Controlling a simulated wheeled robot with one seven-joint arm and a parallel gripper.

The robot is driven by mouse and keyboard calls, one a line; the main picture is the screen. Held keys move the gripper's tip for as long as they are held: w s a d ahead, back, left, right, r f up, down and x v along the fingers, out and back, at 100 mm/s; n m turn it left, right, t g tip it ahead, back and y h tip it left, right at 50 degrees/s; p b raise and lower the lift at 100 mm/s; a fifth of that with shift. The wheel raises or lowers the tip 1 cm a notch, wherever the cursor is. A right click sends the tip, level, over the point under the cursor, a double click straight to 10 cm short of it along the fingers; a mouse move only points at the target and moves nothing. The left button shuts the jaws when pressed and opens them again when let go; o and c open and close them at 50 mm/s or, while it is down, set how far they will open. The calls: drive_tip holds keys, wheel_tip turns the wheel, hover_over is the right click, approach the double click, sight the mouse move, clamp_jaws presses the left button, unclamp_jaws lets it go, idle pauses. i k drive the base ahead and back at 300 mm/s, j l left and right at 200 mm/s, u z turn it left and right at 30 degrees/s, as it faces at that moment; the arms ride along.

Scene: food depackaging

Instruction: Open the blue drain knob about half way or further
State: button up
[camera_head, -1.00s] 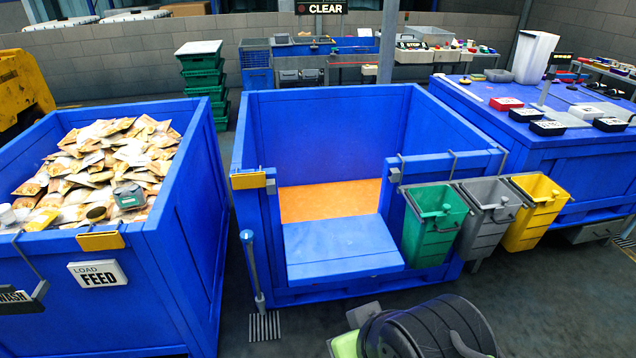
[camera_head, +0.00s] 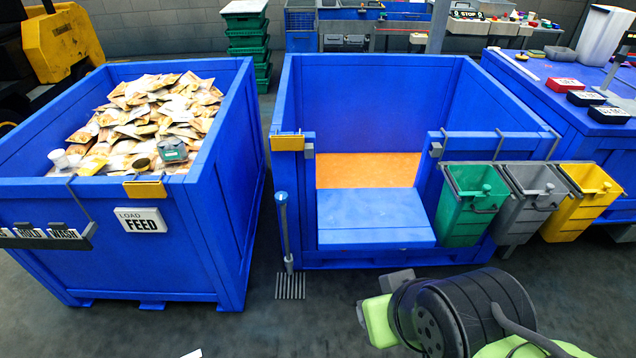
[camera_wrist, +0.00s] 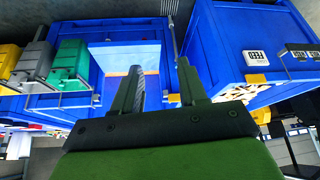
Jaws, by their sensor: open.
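In the head view a thin grey standpipe (camera_head: 286,235) rises beside the floor drain grate (camera_head: 290,286), at the left front corner of the middle blue bin. Its small blue-grey top (camera_head: 282,198) looks like the drain knob; its turn position is too small to tell. In the wrist view, which is upside down, my gripper (camera_wrist: 160,78) is open and empty, its fingers spread. My fingers do not show in the head view, where only my arm is at the bottom right.
The middle blue bin (camera_head: 300,175) has a lowered front flap (camera_head: 375,218). The feed bin (camera_head: 215,220) full of pouches stands to the left. Green, grey and yellow buckets (camera_head: 470,215) hang on the right. The floor in front is clear.

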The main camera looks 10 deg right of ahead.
sight(281, 197)
drive_tip(key=i+j, duration=0.4)
drive_tip(key=i, duration=0.15)
drive_tip(key=i+j, duration=0.4)
drive_tip(key=i, duration=0.2)
drive_tip(key=i+j, duration=0.45)
drive_tip(key=i+u, duration=0.05)
drive_tip(key=i, duration=0.05)
